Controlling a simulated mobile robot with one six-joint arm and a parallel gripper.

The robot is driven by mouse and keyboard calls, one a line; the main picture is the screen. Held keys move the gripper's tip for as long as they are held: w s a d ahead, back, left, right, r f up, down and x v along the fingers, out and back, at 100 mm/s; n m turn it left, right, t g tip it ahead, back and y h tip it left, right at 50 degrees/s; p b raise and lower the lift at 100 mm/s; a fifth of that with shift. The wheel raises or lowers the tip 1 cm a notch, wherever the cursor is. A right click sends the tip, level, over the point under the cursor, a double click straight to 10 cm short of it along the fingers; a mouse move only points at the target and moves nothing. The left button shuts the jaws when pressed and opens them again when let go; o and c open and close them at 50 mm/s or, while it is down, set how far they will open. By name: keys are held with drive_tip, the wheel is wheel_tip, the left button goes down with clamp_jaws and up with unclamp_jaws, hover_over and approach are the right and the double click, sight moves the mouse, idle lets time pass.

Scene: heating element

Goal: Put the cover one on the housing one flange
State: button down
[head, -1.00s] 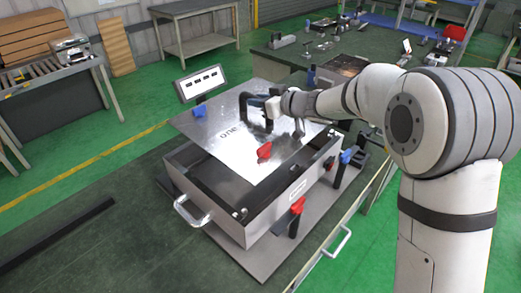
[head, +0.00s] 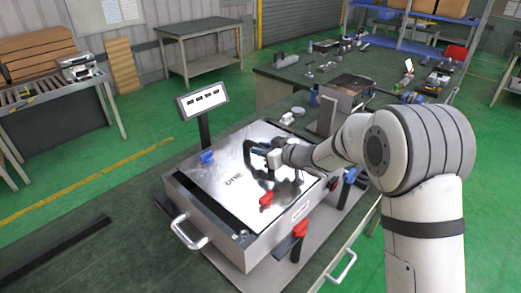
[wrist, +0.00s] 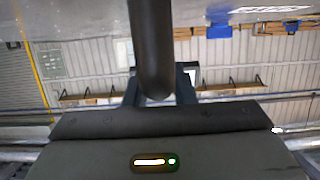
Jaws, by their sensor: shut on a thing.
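The cover one (head: 215,182) is a shiny silver plate marked "ONE" with a black handle (head: 249,152). It lies roughly level over the top of the grey housing one (head: 268,243). A dark strip of the housing shows along its near left edge. Whether it touches the flange all round, I cannot tell. My gripper (head: 264,158) is shut on the handle. In the wrist view the dark handle bar (wrist: 152,50) runs down between the fingers (wrist: 157,88).
Red clamps (head: 300,228) and blue clamps (head: 206,157) stand around the housing. A small display panel (head: 203,101) stands behind it. A side handle (head: 188,232) sticks out at the left. A dark bar (head: 55,250) lies on the left of the table, with clear surface around it.

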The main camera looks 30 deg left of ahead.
idle(0.3)
drive_tip(key=c, duration=1.6)
unclamp_jaws()
drive_tip(key=shift+f, duration=0.2)
drive_tip(key=o, duration=0.4)
drive_tip(key=shift+d+r, duration=0.1)
drive_tip(key=b+v, duration=0.1)
drive_tip(key=v, duration=1.1)
drive_tip(key=shift+s, duration=0.1)
